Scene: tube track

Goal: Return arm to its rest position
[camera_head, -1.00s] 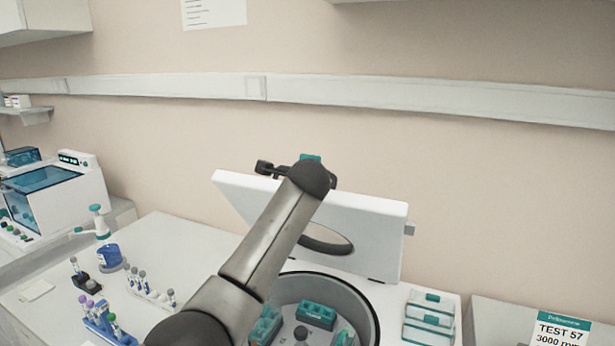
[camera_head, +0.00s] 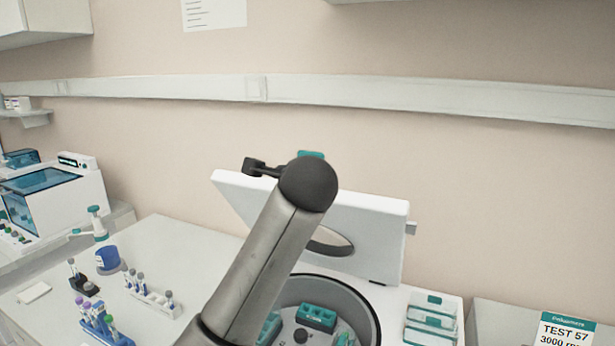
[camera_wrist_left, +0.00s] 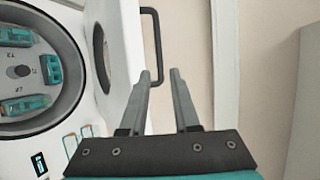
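My left arm (camera_head: 268,255) comes up from the bottom and crosses in front of the open centrifuge (camera_head: 372,300) and its raised white lid (camera_head: 375,230). Its dark rounded wrist joint hides most of the gripper in the head view; a bit of teal gripper body shows above it. The lid (camera_wrist_left: 122,60) and the centrifuge bowl (camera_wrist_left: 75,70) with teal tube holders lie to the left of the fingers there. My right gripper is in neither view.
Tube racks (camera_head: 97,322) and a blue container (camera_head: 108,258) stand on the bench at left. Teal-lidded boxes (camera_head: 430,315) sit right of the bowl. A dark lid handle (camera_wrist_left: 155,45) is close to the fingers in the wrist view. The wall (camera_head: 480,180) is behind.

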